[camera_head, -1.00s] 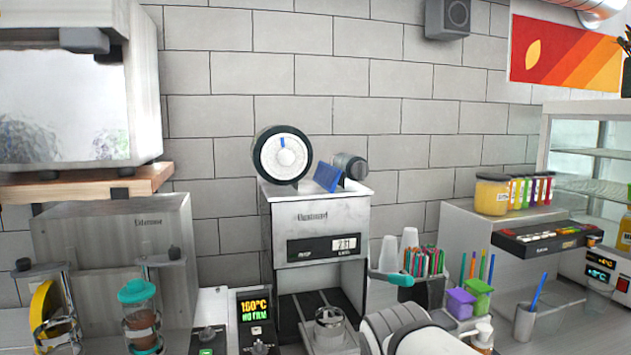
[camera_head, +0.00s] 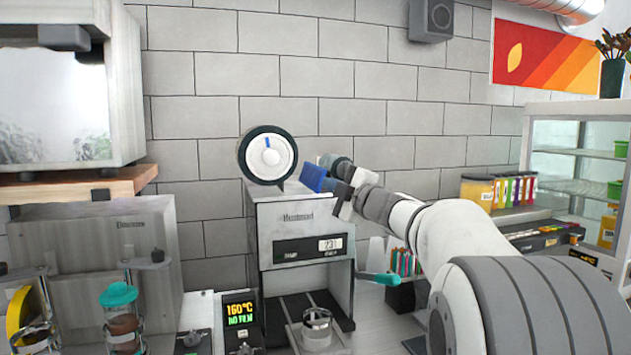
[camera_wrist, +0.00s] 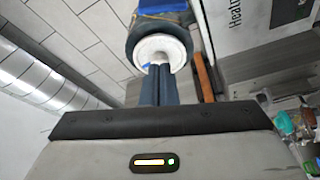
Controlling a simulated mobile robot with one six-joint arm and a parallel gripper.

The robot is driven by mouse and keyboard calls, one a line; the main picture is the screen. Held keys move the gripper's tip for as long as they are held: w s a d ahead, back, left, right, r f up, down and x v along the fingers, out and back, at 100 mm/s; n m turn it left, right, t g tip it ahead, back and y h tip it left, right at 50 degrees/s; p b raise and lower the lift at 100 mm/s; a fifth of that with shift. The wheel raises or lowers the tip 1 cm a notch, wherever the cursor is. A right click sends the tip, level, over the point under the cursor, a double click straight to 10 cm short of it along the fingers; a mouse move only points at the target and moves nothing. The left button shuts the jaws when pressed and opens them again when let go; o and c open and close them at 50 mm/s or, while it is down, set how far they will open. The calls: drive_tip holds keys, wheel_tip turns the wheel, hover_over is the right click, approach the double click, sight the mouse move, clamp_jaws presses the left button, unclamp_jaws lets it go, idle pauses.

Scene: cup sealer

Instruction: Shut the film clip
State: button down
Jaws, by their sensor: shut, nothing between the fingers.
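The cup sealer (camera_head: 300,228) stands at the middle of the head view. A blue flap (camera_head: 313,177), which looks like the film clip, sticks up tilted on its top, between the film reel (camera_head: 268,156) and a grey cylinder behind. My gripper (camera_head: 338,188) is at the right side of the blue flap, very close; I cannot tell whether it touches. In the wrist view my fingers (camera_wrist: 158,86) are together and empty, pointing at a round dark part with a white core (camera_wrist: 160,50). The flap's far side is hidden.
A small display (camera_head: 240,312) reads 160°C and NO FILM. A teal-tipped handle (camera_head: 382,278) juts out from the sealer's right side. A cup holder (camera_head: 317,327) sits at its base. My arm covers much of the right counter.

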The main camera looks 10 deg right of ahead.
sight(320, 179)
drive_tip(key=shift+a, duration=0.1)
idle(0.3)
drive_tip(key=w+p, duration=0.2)
drive_tip(key=w, duration=0.2)
drive_tip(key=w+p, duration=0.2)
drive_tip(key=w, duration=0.3)
drive_tip(key=shift+w+a+r+p, duration=0.1)
drive_tip(key=shift+w+a+p, duration=0.1)
drive_tip(key=shift+p, duration=0.15)
drive_tip(key=shift+w+d+f, duration=0.1)
drive_tip(key=shift+d+f, duration=0.1)
drive_tip(key=shift+a+y, duration=0.15)
drive_tip(key=shift+y, duration=0.15)
